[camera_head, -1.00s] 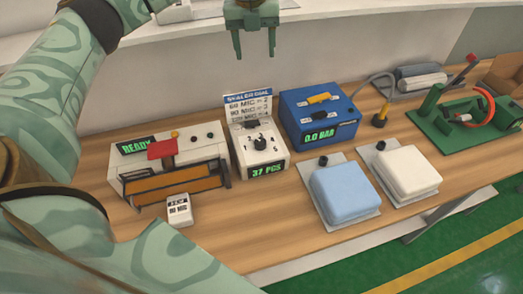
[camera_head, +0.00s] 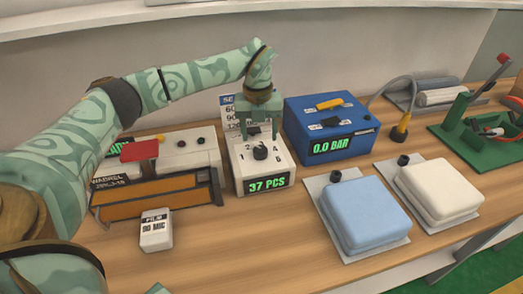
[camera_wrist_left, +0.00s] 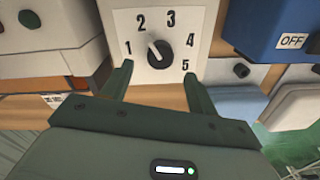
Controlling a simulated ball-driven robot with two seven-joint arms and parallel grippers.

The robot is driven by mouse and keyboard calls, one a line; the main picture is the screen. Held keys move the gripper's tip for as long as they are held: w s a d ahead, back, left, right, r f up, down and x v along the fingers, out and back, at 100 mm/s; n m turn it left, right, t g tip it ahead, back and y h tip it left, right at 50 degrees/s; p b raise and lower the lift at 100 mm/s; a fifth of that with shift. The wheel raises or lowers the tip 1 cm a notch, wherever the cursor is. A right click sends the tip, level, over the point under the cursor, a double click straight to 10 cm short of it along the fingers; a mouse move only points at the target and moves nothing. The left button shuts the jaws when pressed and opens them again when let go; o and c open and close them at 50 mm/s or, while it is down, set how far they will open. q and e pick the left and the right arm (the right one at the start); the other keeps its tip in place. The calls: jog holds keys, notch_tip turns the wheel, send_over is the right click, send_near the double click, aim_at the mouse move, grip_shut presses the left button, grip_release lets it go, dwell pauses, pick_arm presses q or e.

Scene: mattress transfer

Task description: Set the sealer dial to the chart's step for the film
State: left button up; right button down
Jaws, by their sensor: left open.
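The dial box is white with a black knob (camera_head: 260,152) and a green "37 PCS" display; its knob (camera_wrist_left: 159,53) also shows in the left wrist view, ringed by numbers 1 to 5. The knob's pointer seems to face up-left, between 1 and 2. My left gripper (camera_head: 262,132) is open just above and behind the knob; in the left wrist view its fingers (camera_wrist_left: 158,82) stand apart, short of the knob. The chart (camera_head: 229,111) behind the dial is mostly hidden by my gripper. The film block (camera_head: 156,236) is labelled "FILM 90 MIC". My right gripper is not seen.
The sealer (camera_head: 160,192) with a red lever stands left of the dial. A blue box (camera_head: 330,122) reading "0.0 BAR" is close on the right. A blue mattress (camera_head: 364,215) and a white mattress (camera_head: 440,190) lie on plates at the right.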

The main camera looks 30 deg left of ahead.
aim_at(260, 149)
pick_arm(q)
notch_tip(260, 149, down, 5)
jog(key=shift+f+b, duration=0.2)
jog(key=shift+b, duration=0.4)
jog(key=shift+c, duration=0.3)
jog(key=c, duration=0.9)
jog(key=shift+r, duration=0.1)
